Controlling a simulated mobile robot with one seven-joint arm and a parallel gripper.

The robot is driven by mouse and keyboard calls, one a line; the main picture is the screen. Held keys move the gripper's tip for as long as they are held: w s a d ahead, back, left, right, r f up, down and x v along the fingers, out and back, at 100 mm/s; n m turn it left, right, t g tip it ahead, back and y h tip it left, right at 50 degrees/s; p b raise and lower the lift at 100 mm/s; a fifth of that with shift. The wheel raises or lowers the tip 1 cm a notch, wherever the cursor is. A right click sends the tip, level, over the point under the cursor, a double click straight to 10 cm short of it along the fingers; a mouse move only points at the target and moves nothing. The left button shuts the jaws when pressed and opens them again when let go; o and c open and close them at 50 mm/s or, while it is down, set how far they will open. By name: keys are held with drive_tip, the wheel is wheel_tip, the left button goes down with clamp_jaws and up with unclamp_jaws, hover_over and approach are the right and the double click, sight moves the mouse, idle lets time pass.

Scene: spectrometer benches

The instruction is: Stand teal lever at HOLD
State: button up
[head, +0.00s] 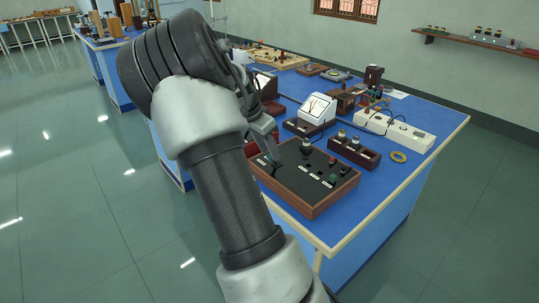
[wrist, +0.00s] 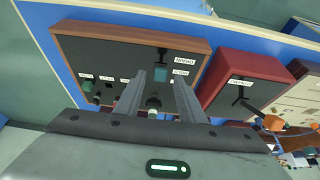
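The teal lever (wrist: 161,73) shows in the wrist view as a small teal block on the dark panel of a wood-sided box (wrist: 78,48). A dark slot mark lies just above it, and two white labels (wrist: 182,66) stand to its right, their small print not surely readable. My gripper (wrist: 158,79) is open, its two fingers pointing at the panel with the lever between their tips in the picture. I cannot tell whether they touch it. In the head view my gripper (head: 269,148) is over the left part of the same box (head: 310,206), and I cannot make out the lever there.
The panel also bears a round knob (head: 306,147) and red and green terminals.

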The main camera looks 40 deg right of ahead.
drive_tip(key=shift+x, duration=0.9)
drive_tip(key=shift+c, duration=0.4)
clamp_jaws()
drive_tip(key=d+r+y+p, duration=0.1)
drive_tip(key=p, duration=0.2)
drive_tip(key=shift+d+r+y, duration=0.1)
drive_tip(key=shift+d+y, duration=0.05)
drive_tip(key=shift+y, duration=0.15)
drive_tip(key=d+y+p, duration=0.1)
drive_tip(key=p, duration=0.2)
drive_tip(key=shift+r+y, duration=0.15)
drive_tip(key=shift+y, duration=0.25)
drive_tip(key=shift+d+y+p, duration=0.55)
drive_tip(key=shift+y+p, duration=0.15)
drive_tip(key=shift+p, duration=0.4)
drive_tip(key=shift+w+d+f+y+p, duration=0.15)
drive_tip(key=shift+f+y+p, duration=0.25)
drive_tip(key=shift+y, duration=0.1)
